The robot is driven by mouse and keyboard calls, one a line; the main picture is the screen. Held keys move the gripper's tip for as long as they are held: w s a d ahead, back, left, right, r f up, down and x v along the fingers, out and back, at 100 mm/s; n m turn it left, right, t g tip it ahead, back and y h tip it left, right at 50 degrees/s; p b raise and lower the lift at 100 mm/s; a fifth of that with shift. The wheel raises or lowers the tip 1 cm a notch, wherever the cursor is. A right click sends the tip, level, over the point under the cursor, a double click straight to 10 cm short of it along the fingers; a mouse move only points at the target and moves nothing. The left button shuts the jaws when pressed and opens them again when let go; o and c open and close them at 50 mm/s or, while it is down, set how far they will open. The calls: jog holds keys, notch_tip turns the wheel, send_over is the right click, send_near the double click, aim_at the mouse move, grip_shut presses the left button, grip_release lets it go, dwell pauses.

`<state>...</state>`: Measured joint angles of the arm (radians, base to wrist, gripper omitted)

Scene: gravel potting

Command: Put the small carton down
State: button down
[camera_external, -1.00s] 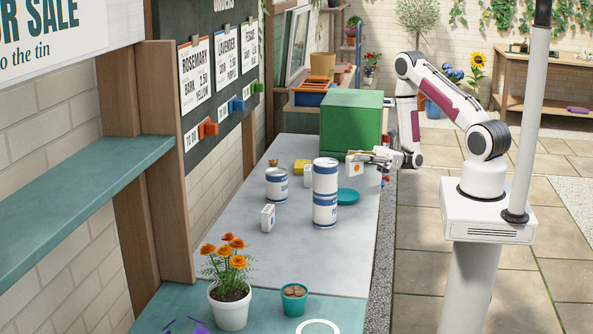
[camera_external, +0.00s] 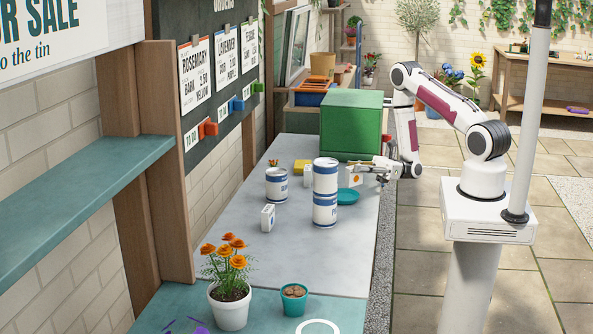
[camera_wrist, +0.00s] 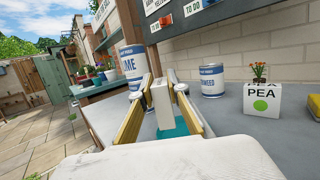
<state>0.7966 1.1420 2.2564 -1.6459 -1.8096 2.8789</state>
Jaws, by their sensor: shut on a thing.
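My gripper (camera_external: 359,171) is shut on a small white carton (camera_external: 352,179) with an orange mark on its face. In the wrist view the carton (camera_wrist: 162,103) stands between the two fingers (camera_wrist: 163,95), roughly upright. A teal saucer (camera_external: 348,197) lies on the bench below the carton; it also shows behind and below it in the wrist view (camera_wrist: 181,126). The carton looks held above the bench near the saucer; I cannot tell whether its bottom touches anything.
Two stacked blue-and-white tins (camera_external: 325,210) stand just left of the carton. Another tin (camera_external: 276,187) and a white carton (camera_external: 267,218) stand farther left. A green box (camera_external: 350,125) stands behind my gripper. A carton marked PEA (camera_wrist: 262,103) shows at right in the wrist view.

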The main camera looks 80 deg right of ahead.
aim_at(357, 177)
jog(key=shift+f, duration=1.35)
jog(key=shift+f, duration=0.5)
jog(key=shift+f, duration=0.25)
jog(key=c, duration=1.9)
grip_release()
jog(key=shift+r, duration=0.65)
jog(key=shift+v, duration=6.05)
jog(key=shift+r, duration=0.15)
